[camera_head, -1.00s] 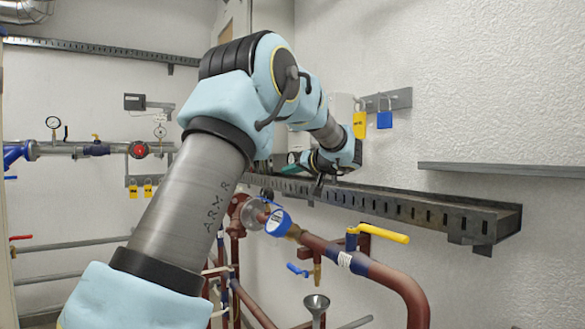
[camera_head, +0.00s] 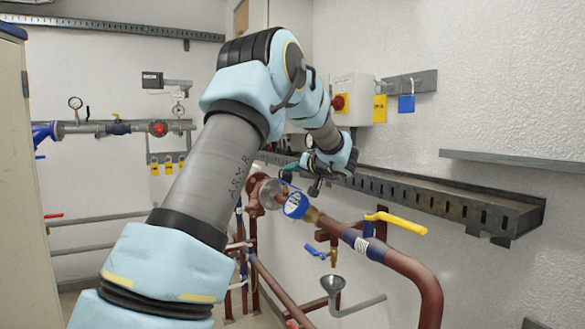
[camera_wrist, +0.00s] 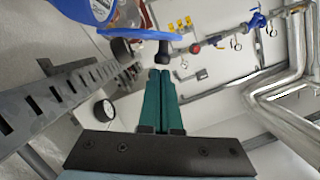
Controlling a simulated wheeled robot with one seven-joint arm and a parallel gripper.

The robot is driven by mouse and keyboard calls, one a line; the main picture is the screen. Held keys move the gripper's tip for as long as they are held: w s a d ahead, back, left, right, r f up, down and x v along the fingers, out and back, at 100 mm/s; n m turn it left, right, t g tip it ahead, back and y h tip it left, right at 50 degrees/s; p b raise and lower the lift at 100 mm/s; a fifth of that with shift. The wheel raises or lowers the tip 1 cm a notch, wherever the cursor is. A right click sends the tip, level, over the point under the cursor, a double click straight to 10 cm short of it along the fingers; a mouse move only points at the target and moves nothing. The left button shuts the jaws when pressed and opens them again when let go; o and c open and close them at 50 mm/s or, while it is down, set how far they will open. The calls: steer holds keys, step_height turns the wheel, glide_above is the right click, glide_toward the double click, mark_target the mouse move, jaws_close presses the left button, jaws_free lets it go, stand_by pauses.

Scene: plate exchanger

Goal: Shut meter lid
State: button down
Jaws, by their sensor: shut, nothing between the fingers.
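The water meter (camera_head: 271,194) sits on the red-brown pipe, with a greyish round body. Its blue lid (camera_head: 297,205) with a white label stands out on the right of that body. In the wrist view the blue lid (camera_wrist: 88,12) is cut off at the upper left, beside a clear part of the meter. My gripper (camera_wrist: 160,73) is shut and empty, its teal fingers side by side. In the head view my gripper (camera_head: 288,170) is just above the meter, partly hidden by my wrist. The fingers look apart from the lid. The lid's exact angle is unclear.
A perforated metal cable tray (camera_head: 420,195) runs along the wall close to my wrist. A yellow-handled valve (camera_head: 400,222) and a funnel (camera_head: 333,284) are to the right and below. A switch box (camera_head: 352,98) and padlocks (camera_head: 406,103) are on the wall behind.

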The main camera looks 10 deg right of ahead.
mark_target(281, 180)
steer(key=shift+a+f+b, duration=0.15)
steer(key=shift+f+b, duration=0.1)
steer(key=shift+b, duration=0.95)
steer(key=shift+s+a+f+n+h+b, duration=0.15)
steer(key=shift+a+n+h+b, duration=0.25)
steer(key=shift+b, duration=1.3)
steer(key=shift+d+b, duration=0.1)
steer(key=shift+b, duration=0.25)
steer(key=b, duration=0.4)
steer(key=a+f+n+b, duration=0.1)
steer(key=b, duration=0.3)
steer(key=shift+s+f+n, duration=0.2)
steer(key=shift+f+n, duration=0.05)
steer(key=shift+n, duration=0.05)
steer(key=n+b, duration=0.1)
steer(key=b, duration=0.3)
steer(key=a+f+h+b, duration=0.1)
steer(key=b, duration=0.3)
steer(key=shift+s+f+n, duration=0.15)
steer(key=shift+s+n, duration=0.05)
steer(key=shift+n, duration=0.2)
step_height(281, 180, down, 7)
steer(key=a+n+t+h+b, duration=0.1)
steer(key=n+b, duration=0.7)
steer(key=b, duration=2)
steer(key=shift+s+n+t+h, duration=0.2)
steer(key=shift+n+t+h, duration=0.3)
steer(key=shift+h, duration=0.4)
steer(key=shift+a, duration=0.1)
